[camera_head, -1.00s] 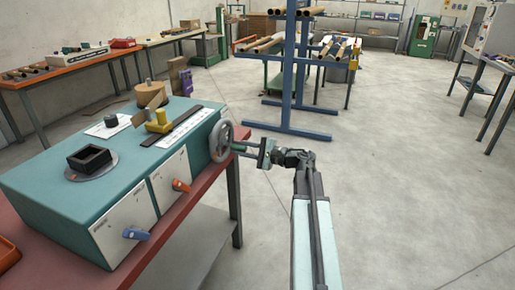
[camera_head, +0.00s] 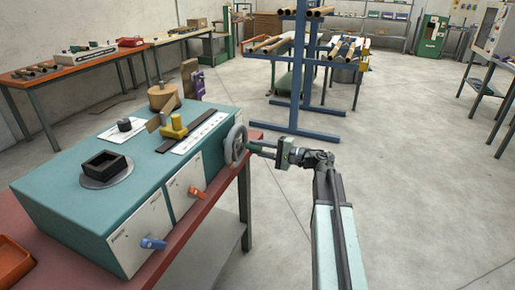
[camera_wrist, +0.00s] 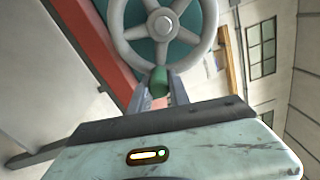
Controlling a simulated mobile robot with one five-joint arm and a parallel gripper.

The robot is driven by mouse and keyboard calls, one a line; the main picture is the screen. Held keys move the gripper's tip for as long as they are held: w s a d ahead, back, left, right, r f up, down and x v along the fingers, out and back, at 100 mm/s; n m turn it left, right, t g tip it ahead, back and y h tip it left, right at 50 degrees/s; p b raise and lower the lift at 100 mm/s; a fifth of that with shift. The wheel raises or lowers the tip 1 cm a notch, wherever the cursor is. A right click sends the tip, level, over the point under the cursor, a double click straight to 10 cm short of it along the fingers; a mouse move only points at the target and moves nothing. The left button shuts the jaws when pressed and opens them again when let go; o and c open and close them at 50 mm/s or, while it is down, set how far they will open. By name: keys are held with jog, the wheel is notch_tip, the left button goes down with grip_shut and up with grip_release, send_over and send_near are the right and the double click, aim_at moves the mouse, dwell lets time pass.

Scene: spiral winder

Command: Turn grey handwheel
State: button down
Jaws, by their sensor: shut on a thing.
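The grey handwheel (camera_head: 236,144) is a spoked wheel on the right end of the teal winder box (camera_head: 75,200). In the wrist view the handwheel (camera_wrist: 164,62) fills the top middle, with its spokes and hub in sight. A small green handle (camera_wrist: 159,82) sits at the wheel's lower rim. My gripper (camera_head: 254,147) reaches the wheel from the right. In the wrist view my gripper (camera_wrist: 160,90) has its two fingers on either side of the green handle, shut on it. The handle's far end is hidden by my fingers and wrist.
The winder stands on a red-topped bench (camera_head: 35,225). Its front has an orange knob (camera_head: 197,192) and a blue knob (camera_head: 153,243). A blue rack (camera_head: 300,70) with brown tubes stands behind. The floor to the right is clear.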

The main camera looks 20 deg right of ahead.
jog(key=c, duration=1.2)
grip_release()
jog(key=shift+c, duration=0.2)
jog(key=shift+a, duration=0.1)
